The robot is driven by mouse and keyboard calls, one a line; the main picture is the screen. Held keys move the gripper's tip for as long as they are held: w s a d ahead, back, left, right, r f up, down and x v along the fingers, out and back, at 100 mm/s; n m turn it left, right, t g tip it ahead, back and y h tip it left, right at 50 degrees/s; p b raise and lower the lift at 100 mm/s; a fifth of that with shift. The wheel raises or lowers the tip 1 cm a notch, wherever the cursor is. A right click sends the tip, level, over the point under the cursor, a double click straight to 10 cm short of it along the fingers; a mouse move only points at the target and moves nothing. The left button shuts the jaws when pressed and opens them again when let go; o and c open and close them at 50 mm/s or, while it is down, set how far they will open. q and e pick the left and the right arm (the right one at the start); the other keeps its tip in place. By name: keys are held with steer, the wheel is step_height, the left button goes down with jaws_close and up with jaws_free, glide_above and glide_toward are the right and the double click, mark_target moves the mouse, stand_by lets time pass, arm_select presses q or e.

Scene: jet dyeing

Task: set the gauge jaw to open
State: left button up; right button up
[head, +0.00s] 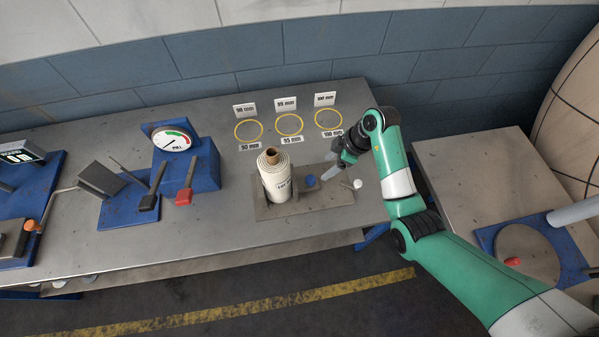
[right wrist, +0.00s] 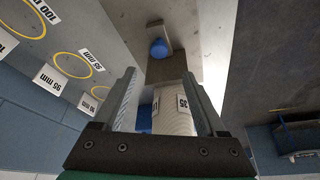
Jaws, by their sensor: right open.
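The gauge has a flat grey-brown base (head: 335,196) on the steel table, with a blue round knob (head: 310,181) and a small pale-tipped lever or pin (head: 356,184). A white labelled roll (head: 277,180) with a brown core stands upright at its left end. My right gripper (head: 327,176) is open and empty, close above the base near the blue knob. In the right wrist view the blue knob (right wrist: 158,48) lies beyond the fingertips, and the roll (right wrist: 172,112) shows between the fingers. I cannot tell the jaw's position. My left gripper is not in view.
Three yellow rings (head: 289,124) with size cards lie behind the gauge. A blue dial stand (head: 201,165) and a blue lever block (head: 133,203) stand to the left. Another table (head: 470,165) is at the right. The table front near the gauge is clear.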

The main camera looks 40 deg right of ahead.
mark_target(311, 179)
steer(key=b+x, duration=0.4)
steer(key=x, duration=0.7)
steer(key=shift+w+f, duration=0.2)
steer(key=shift+f, duration=0.1)
steer(key=shift+c, duration=0.3)
jaws_close()
steer(key=shift+r, duration=0.1)
stand_by(0.4)
